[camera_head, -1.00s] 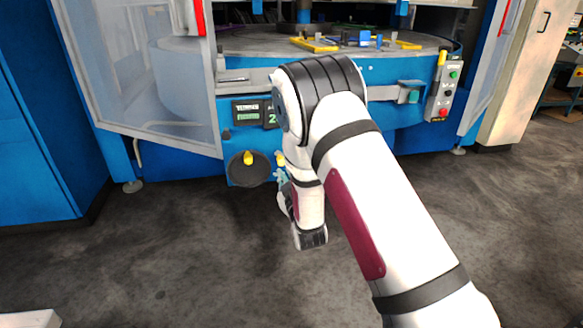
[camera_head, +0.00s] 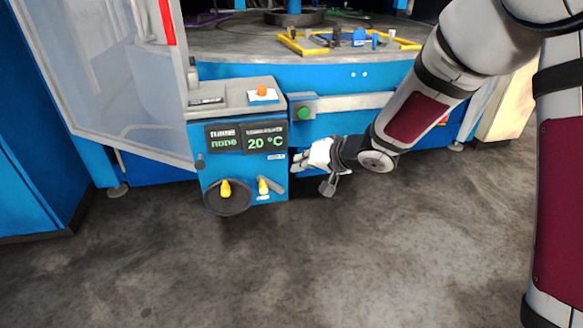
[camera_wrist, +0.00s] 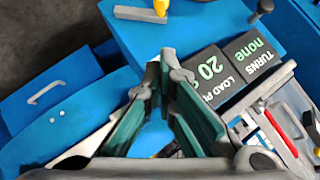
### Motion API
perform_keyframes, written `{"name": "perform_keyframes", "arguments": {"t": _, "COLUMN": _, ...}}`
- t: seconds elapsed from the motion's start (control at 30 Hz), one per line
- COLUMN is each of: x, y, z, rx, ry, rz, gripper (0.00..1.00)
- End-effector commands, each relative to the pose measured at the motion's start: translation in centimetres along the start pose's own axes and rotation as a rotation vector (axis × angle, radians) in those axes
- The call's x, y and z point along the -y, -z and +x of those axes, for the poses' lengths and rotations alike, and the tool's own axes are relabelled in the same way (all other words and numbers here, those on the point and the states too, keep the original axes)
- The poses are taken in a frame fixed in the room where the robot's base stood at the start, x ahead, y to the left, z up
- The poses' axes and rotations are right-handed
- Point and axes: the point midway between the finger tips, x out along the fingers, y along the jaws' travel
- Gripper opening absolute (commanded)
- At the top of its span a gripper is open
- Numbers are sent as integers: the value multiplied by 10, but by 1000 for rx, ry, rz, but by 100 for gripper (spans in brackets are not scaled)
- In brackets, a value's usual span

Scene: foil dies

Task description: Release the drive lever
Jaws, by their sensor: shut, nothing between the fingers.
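The blue control box (camera_head: 250,170) carries a small yellow-knobbed lever (camera_head: 263,186) with a grey bar beside it, low on its front. I take this to be the drive lever; I cannot read its label. A yellow knob and grey bar (camera_wrist: 140,14) also show at the top of the wrist view. My gripper (camera_head: 297,164) is just right of the box, a little above and right of the lever, apart from it. In the wrist view its teal-padded fingers (camera_wrist: 166,72) are shut and empty.
A dark handwheel (camera_head: 226,198) with a yellow knob sits left of the lever. Displays (camera_head: 263,141) read "none" and "20 °C". An orange button (camera_head: 262,90) and a green button (camera_head: 304,113) are above. The grey floor (camera_head: 300,270) in front is clear.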

Motion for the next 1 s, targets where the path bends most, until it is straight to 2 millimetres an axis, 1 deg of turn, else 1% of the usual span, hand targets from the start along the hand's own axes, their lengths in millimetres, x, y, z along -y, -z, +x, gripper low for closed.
{"name": "perform_keyframes", "arguments": {"t": 0.07, "x": 0, "y": -1, "z": 3, "rx": 5, "ry": -2, "rz": 4, "gripper": 0}}
{"name": "perform_keyframes", "arguments": {"t": 0.17, "x": -1, "y": -2, "z": 15, "rx": 6, "ry": -2, "rz": 5, "gripper": 0}}
{"name": "perform_keyframes", "arguments": {"t": 0.27, "x": -1, "y": -3, "z": 32, "rx": 6, "ry": -1, "rz": 3, "gripper": 0}}
{"name": "perform_keyframes", "arguments": {"t": 0.63, "x": -1, "y": -3, "z": 105, "rx": 5, "ry": -1, "rz": 3, "gripper": 0}}
{"name": "perform_keyframes", "arguments": {"t": 0.7, "x": -1, "y": -12, "z": 111, "rx": 6, "ry": -1, "rz": 3, "gripper": 0}}
{"name": "perform_keyframes", "arguments": {"t": 0.8, "x": -1, "y": -20, "z": 118, "rx": 5, "ry": -2, "rz": 3, "gripper": 0}}
{"name": "perform_keyframes", "arguments": {"t": 1.0, "x": 0, "y": -28, "z": 127, "rx": 4, "ry": -2, "rz": 4, "gripper": 0}}
